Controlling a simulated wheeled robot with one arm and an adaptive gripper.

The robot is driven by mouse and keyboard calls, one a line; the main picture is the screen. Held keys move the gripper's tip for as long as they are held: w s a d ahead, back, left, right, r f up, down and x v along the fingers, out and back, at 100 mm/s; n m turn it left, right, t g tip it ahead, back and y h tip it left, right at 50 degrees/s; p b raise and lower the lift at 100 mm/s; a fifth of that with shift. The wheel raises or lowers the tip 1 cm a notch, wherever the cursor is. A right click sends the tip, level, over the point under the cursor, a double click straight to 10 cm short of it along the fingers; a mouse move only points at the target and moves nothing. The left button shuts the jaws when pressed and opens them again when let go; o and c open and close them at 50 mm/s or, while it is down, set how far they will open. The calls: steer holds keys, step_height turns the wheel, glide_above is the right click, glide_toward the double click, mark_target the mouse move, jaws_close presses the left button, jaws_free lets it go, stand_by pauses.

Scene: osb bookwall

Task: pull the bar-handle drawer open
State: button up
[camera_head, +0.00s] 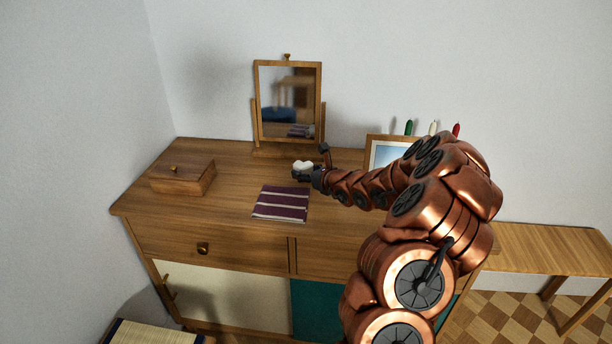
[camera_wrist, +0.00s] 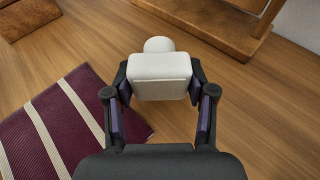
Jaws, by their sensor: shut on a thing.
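The wooden dresser's upper left drawer (camera_head: 245,254) has a round brass knob (camera_head: 203,249) and looks closed. Another drawer front (camera_head: 313,260) starts to its right. My arm hides most of it, and no bar handle shows on the visible part. My gripper (camera_head: 312,175) is above the dresser top, behind the striped cloth and well away from the drawer fronts. In the wrist view my gripper (camera_wrist: 161,92) is shut on a small white object (camera_wrist: 162,78) with a rounded knob-like top, held between its two fingers.
A purple striped cloth (camera_head: 281,204), a wooden box (camera_head: 182,177), a tilting mirror (camera_head: 288,105) and a picture frame (camera_head: 385,155) stand or lie on the dresser top (camera_head: 235,170). Below are a cream door (camera_head: 225,297) and a teal panel (camera_head: 317,308). A bench (camera_head: 550,245) stands right.

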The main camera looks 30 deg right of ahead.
steer(key=shift+f, duration=0.85)
steer(key=shift+f, duration=0.15)
steer(key=o, duration=1.3)
steer(key=shift+s+r, duration=0.15)
steer(key=shift+r, duration=0.05)
steer(key=b+v, duration=0.1)
steer(key=v, duration=1)
steer(key=shift+s+r, duration=0.15)
steer(key=shift+s, duration=0.15)
